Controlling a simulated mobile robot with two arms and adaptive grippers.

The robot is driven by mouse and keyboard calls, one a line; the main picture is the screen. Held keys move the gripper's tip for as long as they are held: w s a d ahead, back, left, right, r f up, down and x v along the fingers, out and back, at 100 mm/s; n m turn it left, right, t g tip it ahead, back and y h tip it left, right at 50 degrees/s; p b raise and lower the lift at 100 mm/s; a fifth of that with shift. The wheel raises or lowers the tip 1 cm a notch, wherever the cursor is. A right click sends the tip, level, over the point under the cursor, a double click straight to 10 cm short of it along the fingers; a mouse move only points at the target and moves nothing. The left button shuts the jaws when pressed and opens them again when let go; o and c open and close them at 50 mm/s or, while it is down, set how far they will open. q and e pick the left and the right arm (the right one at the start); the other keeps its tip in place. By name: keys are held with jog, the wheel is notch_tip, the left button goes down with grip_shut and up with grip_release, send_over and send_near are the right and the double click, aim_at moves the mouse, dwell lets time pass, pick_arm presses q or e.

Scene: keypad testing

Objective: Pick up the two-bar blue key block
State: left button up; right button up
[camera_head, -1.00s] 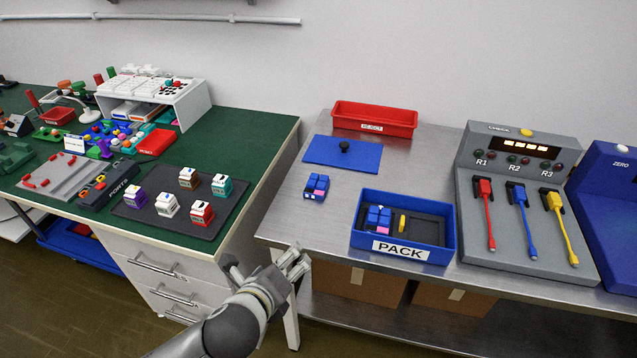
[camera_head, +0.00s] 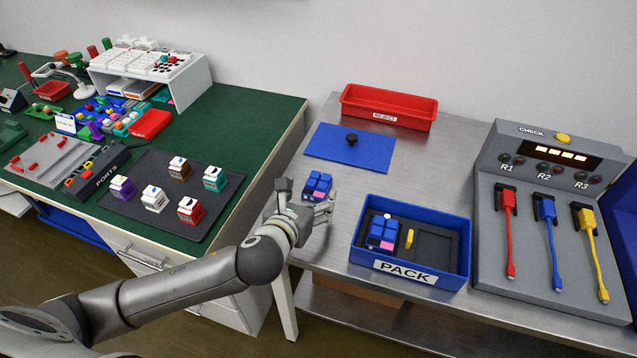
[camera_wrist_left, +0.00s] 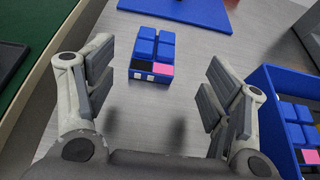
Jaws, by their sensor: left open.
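A blue key block (camera_head: 317,186) lies on the metal table, in front of the blue lid. In the left wrist view it (camera_wrist_left: 152,55) has blue keys, one black and one pink patch, and two small white marks on its near face. My left gripper (camera_head: 307,197) is open and empty, close to this block on its near side. In the left wrist view the block stands ahead between the two spread fingers, with no contact visible. A second, similar blue block (camera_head: 382,232) sits in the PACK box (camera_head: 464,255); its bar marks cannot be read.
A yellow piece (camera_head: 409,239) is in the PACK box, right of the block. A blue lid (camera_head: 372,155) and a red REJECT tray (camera_head: 430,116) lie behind. The grey check station (camera_head: 550,270) with cables is at right. A green bench (camera_head: 265,115) with a mat of blocks is at left.

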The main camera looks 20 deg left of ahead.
aim_at(317, 182)
pick_arm(q)
jog(key=shift+w+f, duration=0.2)
jog(key=shift+w, duration=0.35)
jog(key=shift+w+f, duration=0.1)
jog(key=shift+w, duration=0.15)
jog(key=x, duration=0.4)
jog(key=shift+w+a, duration=0.25)
jog(key=shift+w, duration=0.15)
jog(key=shift+w+f, duration=0.15)
jog(key=shift+w, duration=0.05)
jog(key=shift+c, duration=1.3)
jog(key=c, duration=0.8)
pick_arm(e)
jog(key=shift+w+a+f, duration=0.1)
jog(key=shift+w, duration=0.2)
pick_arm(q)
jog(key=shift+c, duration=0.2)
